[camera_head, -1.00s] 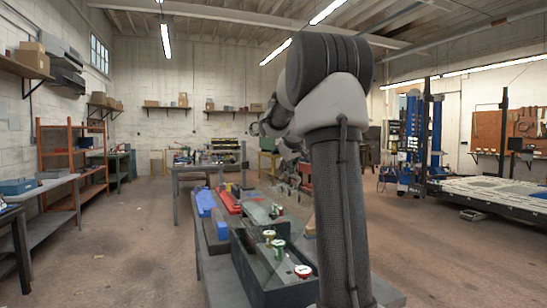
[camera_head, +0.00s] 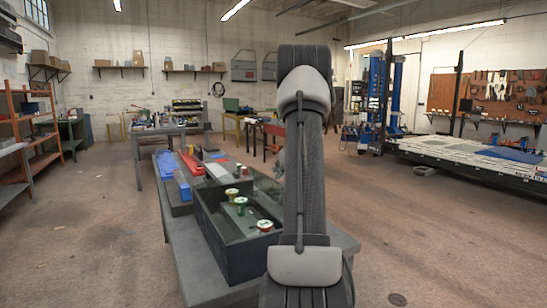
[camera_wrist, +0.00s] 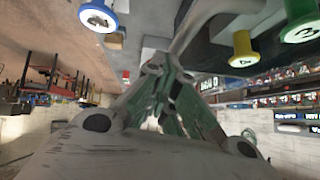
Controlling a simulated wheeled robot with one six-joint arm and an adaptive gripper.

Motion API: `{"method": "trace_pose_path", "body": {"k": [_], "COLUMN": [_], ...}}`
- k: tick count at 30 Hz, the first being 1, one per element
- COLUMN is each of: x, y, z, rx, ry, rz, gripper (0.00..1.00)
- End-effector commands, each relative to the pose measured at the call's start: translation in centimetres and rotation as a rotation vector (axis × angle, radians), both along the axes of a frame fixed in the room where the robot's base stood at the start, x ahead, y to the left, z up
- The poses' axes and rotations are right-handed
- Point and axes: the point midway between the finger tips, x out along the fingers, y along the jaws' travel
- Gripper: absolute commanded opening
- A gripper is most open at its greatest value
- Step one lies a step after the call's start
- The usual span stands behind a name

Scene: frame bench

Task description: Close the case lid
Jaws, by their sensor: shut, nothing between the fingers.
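A dark open-topped case (camera_head: 228,256) stands on the near end of the grey bench in the head view. Several spool-like pieces with pale tops show at it, among them a red one (camera_head: 265,226) and a green one (camera_head: 240,204). A greenish see-through panel (camera_head: 262,190) shows at its far right side; I cannot tell if it is the lid. My gripper (camera_wrist: 167,78) is shut and empty in the wrist view, hidden behind my arm in the head view. Yellow (camera_wrist: 241,48), green (camera_wrist: 301,22) and blue (camera_wrist: 98,16) numbered pieces show beyond its fingertips.
Red (camera_head: 191,162) and blue (camera_head: 167,163) bins lie farther back on the bench (camera_head: 202,288). Another worktable (camera_head: 160,130) stands behind it. Floor is open on both sides. A low platform (camera_head: 470,160) stands at the right.

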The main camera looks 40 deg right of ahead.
Motion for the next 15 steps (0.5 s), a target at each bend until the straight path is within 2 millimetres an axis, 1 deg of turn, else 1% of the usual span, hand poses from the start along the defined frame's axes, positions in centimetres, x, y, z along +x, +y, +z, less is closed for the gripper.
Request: {"method": "trace_pose_path", "body": {"k": [1,4,6,12,15], "x": [-0.3,-0.3,-0.2,-0.2,-0.2], "y": [-0.6,-0.7,-0.6,-0.6,-0.5], "z": [-1.4,-3.3,-4.4,-6.5,-7.0], "rx": [0.064,0.180,0.217,0.278,0.295], "ry": [-0.015,-0.050,-0.061,-0.079,-0.083], "rz": [-0.006,-0.005,-0.002,0.000,0.000], "gripper": [0.00,0.00,0.00,0.00,0.00]}}
